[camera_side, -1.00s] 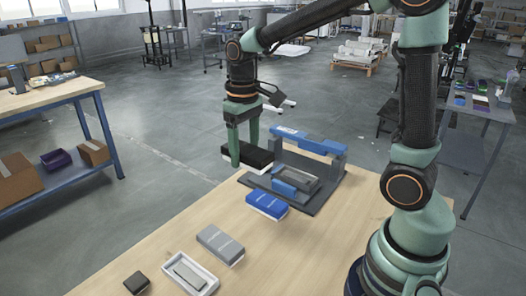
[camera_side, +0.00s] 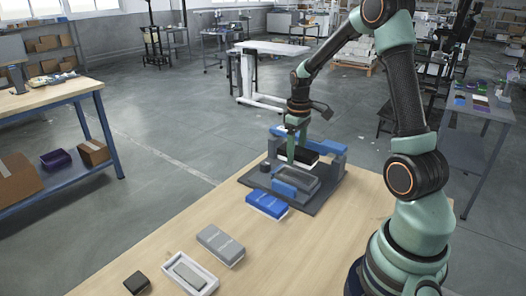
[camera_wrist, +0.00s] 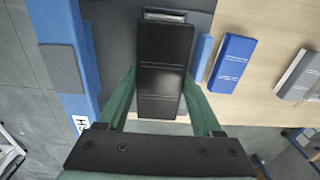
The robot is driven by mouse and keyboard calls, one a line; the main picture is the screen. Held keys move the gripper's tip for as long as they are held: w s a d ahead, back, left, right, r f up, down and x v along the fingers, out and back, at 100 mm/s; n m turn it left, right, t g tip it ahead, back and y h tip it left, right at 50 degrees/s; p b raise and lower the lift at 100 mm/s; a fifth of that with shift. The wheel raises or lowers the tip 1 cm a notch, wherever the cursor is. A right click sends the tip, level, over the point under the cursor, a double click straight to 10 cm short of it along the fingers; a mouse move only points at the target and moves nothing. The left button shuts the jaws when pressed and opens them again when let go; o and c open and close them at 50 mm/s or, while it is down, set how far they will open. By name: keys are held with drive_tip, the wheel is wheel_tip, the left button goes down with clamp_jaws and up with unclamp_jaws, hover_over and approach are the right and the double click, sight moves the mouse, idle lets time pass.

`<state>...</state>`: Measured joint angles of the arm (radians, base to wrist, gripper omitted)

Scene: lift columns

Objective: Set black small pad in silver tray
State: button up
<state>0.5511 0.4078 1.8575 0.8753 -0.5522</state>
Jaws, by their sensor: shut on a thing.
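My gripper (camera_side: 295,150) is shut on a black pad (camera_side: 298,153) with a pale underside. In the wrist view, the black pad (camera_wrist: 165,65) lies lengthwise between the fingers of my gripper (camera_wrist: 160,90). The pad hangs above the dark grey fixture (camera_side: 253,183) on the table. A silver-grey tray (camera_side: 309,180) lies in that fixture, below the pad. In the wrist view, only an edge of the silver tray (camera_wrist: 165,15) shows past the pad; the rest is hidden. I cannot tell the exact gap between pad and tray.
Blue-topped supports (camera_side: 328,147) flank the fixture. A blue block (camera_side: 267,204) sits in front of it. Nearer are a grey block (camera_side: 220,245), a white tray (camera_side: 207,286) with a grey insert and a small black block (camera_side: 137,282). The table's middle right is clear.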

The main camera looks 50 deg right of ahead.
sight(295, 163)
drive_tip(key=shift+f, duration=2.2)
drive_tip(key=shift+f, duration=0.5)
drive_tip(key=o, duration=1.5)
drive_tip(key=shift+c, duration=0.2)
drive_tip(key=shift+r, duration=3.8)
